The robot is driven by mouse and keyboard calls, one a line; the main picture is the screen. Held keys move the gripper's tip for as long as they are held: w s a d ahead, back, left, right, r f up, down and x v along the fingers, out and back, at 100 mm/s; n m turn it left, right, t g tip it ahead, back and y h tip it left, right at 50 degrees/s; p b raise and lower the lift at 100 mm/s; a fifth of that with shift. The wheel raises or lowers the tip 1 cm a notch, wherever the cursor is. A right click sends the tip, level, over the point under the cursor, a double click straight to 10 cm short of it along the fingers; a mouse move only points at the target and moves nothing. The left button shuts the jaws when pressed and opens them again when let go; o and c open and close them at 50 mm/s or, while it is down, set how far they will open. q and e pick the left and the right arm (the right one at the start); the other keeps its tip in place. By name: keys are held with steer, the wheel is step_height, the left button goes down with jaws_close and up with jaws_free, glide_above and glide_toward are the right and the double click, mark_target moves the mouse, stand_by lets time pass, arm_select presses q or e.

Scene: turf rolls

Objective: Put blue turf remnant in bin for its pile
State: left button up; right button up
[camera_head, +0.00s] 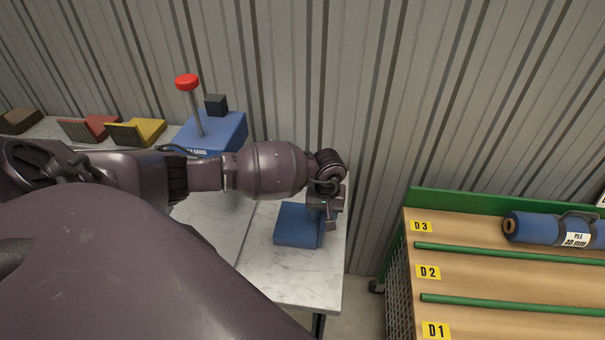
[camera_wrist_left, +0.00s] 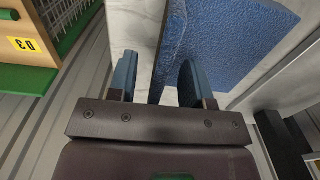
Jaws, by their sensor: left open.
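The blue turf remnant (camera_head: 298,226) is a flat square piece lying on the pale marble-topped table (camera_head: 290,285) near its right end. Its textured blue face also fills the upper part of the left wrist view (camera_wrist_left: 235,40). My left gripper (camera_head: 327,217) is at the remnant's right edge, pointing down. In the left wrist view its two blue-grey fingers (camera_wrist_left: 157,82) are apart. The remnant's edge appears between them, with one finger overlapping the blue face in the picture. Contact cannot be told. My right gripper is not in view.
A blue device (camera_head: 215,134) with a red knob stands at the table's back. Yellow (camera_head: 137,132), red (camera_head: 98,127) and brown (camera_head: 20,120) pieces lie left of it. A wooden rack (camera_head: 480,270) labelled D1 to D3 holds a blue turf roll (camera_head: 540,227). A gap separates it from the table.

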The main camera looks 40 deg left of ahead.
arm_select(q)
steer(key=shift+f, duration=0.15)
jaws_close()
stand_by(0.4)
